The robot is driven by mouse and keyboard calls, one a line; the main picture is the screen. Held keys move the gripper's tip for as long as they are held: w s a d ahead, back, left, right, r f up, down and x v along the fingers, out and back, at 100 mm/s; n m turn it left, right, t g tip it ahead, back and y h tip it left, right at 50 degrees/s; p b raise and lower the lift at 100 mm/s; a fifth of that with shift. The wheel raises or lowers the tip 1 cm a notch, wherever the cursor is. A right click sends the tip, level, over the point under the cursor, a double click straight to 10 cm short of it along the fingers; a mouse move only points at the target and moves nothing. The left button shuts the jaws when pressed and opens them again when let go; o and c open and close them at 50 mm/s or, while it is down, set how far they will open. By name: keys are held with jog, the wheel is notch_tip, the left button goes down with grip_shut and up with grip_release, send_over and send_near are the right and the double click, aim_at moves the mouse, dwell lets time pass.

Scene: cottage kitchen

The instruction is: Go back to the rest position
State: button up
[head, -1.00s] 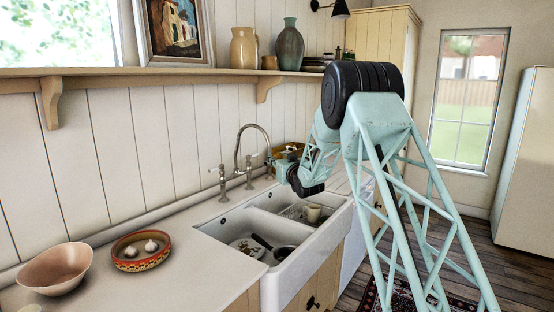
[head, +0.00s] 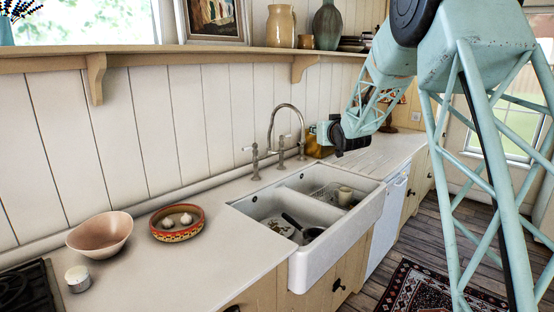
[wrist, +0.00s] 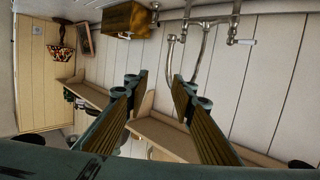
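My gripper (wrist: 158,88) is open in the wrist view, its two dark fingers apart with nothing between them. The wrist picture is turned over, with the tap (wrist: 190,35) at the top and the wall shelf (wrist: 170,137) lower down. In the head view my arm is bent high over the counter's right side. Its dark wrist end hangs above the counter, right of the tap (head: 273,125) and behind the sink's right basin. The fingers cannot be made out there.
A garlic bowl (head: 177,236), pink bowl (head: 100,246) and small white jar (head: 78,279) stand left. A wooden box (wrist: 127,19) is near the wall.

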jog(key=s+d+r+g+h, duration=0.1)
jog(key=s+r+g, duration=0.1)
jog(key=s, duration=1.1)
jog(key=s+d+r+m+g+h, duration=0.1)
jog(key=s+d+r+g, duration=0.1)
jog(key=s, duration=1)
jog(key=s+d+r+g, duration=0.1)
jog(key=s+r+g, duration=0.1)
jog(key=s, duration=1.1)
jog(key=s+f+g, duration=0.2)
jog(key=s+f, duration=0.1)
jog(key=s, duration=1.2)
jog(key=s+f+g, duration=0.1)
jog(key=s+f, duration=0.2)
jog(key=s, duration=1.3)
jog(key=s+f+g, duration=0.2)
jog(key=s+f, duration=0.2)
jog(key=s, duration=1.2)
jog(key=shift+a+m+g, duration=0.3)
jog(key=shift+a, duration=0.05)
